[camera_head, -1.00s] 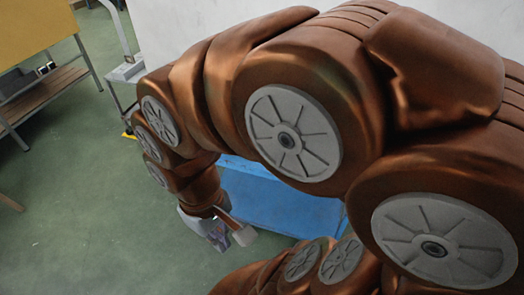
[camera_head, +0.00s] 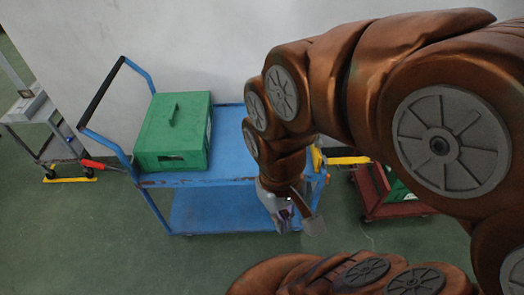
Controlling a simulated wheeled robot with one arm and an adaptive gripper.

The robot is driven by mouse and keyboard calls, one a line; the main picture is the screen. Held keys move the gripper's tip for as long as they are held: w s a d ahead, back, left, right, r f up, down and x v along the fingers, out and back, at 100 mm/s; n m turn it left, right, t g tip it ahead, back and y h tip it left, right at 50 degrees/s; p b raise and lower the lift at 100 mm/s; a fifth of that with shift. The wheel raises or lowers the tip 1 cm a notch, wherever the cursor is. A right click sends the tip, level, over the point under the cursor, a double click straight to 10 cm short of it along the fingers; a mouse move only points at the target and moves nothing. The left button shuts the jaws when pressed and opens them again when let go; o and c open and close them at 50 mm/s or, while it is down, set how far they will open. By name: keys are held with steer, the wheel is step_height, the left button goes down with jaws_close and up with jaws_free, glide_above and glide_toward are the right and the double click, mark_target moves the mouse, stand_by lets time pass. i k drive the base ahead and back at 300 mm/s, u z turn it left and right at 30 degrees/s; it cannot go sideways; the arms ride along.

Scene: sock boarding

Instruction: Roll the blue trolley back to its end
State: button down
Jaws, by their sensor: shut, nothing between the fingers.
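The blue trolley (camera_head: 200,181) stands against the white wall in the middle of the view. Its push handle (camera_head: 98,88), with a dark grip, rises at its left end. A green box (camera_head: 172,132) sits on the left part of its upper deck. My gripper (camera_head: 298,226) is shut and empty. It points down in front of the trolley's right end. My arm hides part of that end, and I cannot tell whether the gripper touches it.
A grey stand (camera_head: 45,135) with a yellow foot is at the far left. A dark red low cart (camera_head: 385,200) with a green item is at the right, with a yellow bar (camera_head: 348,160) between it and the trolley. Green floor in front is clear.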

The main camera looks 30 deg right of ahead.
mark_target(223, 198)
steer(key=u, duration=0.35)
steer(key=k, duration=0.65)
steer(key=u, duration=1.25)
steer(key=i, duration=2.25)
steer(key=z, duration=0.75)
steer(key=i, duration=0.6)
